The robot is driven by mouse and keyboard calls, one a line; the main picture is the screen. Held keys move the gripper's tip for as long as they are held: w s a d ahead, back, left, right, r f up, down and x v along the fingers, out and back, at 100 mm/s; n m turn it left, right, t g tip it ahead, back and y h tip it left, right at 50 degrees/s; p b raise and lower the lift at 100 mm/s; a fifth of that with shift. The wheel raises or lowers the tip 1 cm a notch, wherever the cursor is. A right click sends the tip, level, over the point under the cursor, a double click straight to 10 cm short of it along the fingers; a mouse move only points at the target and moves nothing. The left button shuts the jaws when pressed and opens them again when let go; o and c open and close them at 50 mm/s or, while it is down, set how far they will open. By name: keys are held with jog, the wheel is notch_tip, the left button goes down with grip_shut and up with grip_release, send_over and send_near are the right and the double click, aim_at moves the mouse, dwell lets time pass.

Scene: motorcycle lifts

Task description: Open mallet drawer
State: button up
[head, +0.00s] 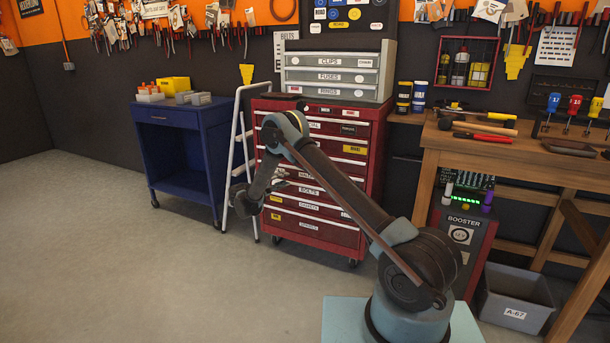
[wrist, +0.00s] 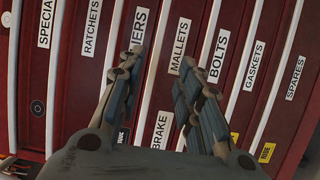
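The mallet drawer, labelled MALLETS (wrist: 179,46), is a dark red drawer front in the tool cabinet (head: 352,235). In the wrist view the drawer fronts run as slanting strips with pale trims between them. The mallet drawer looks shut, flush with its neighbours. In the wrist view my gripper (wrist: 160,62) is open, its two fingers apart on either side of the pale trim left of the MALLETS label. Nothing shows between the fingers. Whether the fingertips touch the drawer cannot be told.
Neighbouring drawers are labelled BOLTS (wrist: 222,57), GASKETS and SPARES. A white stepladder (head: 240,150) and blue cart (head: 180,160) stand left of the cabinet. A wooden workbench (head: 480,155), booster box (head: 460,240) and grey bin (head: 515,297) are right. Floor is clear at left.

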jog(key=x, duration=1.4)
jog(key=shift+w+d, duration=0.2)
jog(key=shift+d, duration=0.1)
